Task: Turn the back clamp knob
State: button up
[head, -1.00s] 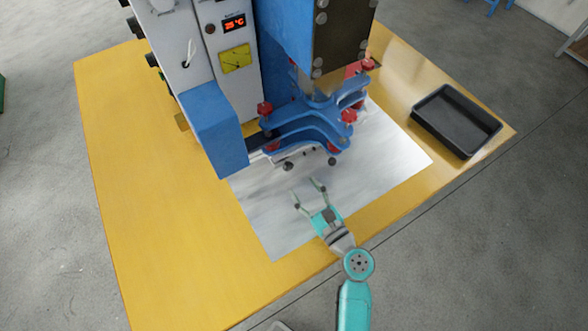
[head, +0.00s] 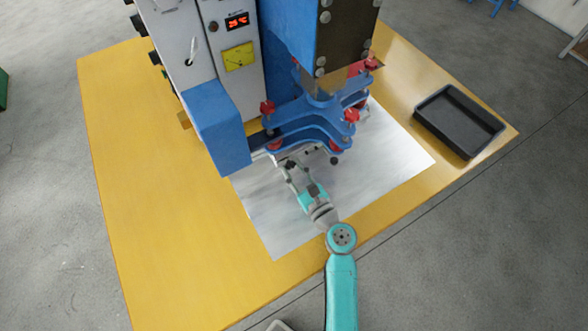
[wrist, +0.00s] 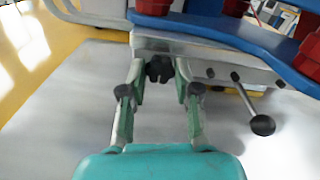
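A black star-shaped knob (wrist: 160,69) sits on the front face of the grey plate (wrist: 205,70) under the blue clamp frame (head: 300,120). My gripper (wrist: 160,72) is open, with one fingertip on each side of this knob; the tips are close to it, and I cannot tell whether they touch. In the head view my gripper (head: 289,164) reaches under the front edge of the clamp frame and largely hides this knob. Red knobs stand on the frame, among them one at left (head: 267,107), one at right (head: 351,115) and one farther back (head: 371,64).
A lever with a black ball end (wrist: 262,124) sticks out right of my gripper; its ball also shows in the head view (head: 334,160). The blue-and-white machine (head: 230,80) stands behind on the yellow table (head: 150,220). A black tray (head: 458,122) lies at right.

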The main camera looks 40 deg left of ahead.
grip_shut()
jog(key=n, duration=0.4)
jog(key=shift+n, duration=0.3)
jog(key=n, duration=0.5)
jog(key=shift+n, duration=0.3)
jog(key=n, duration=1)
jog(key=shift+n, duration=0.4)
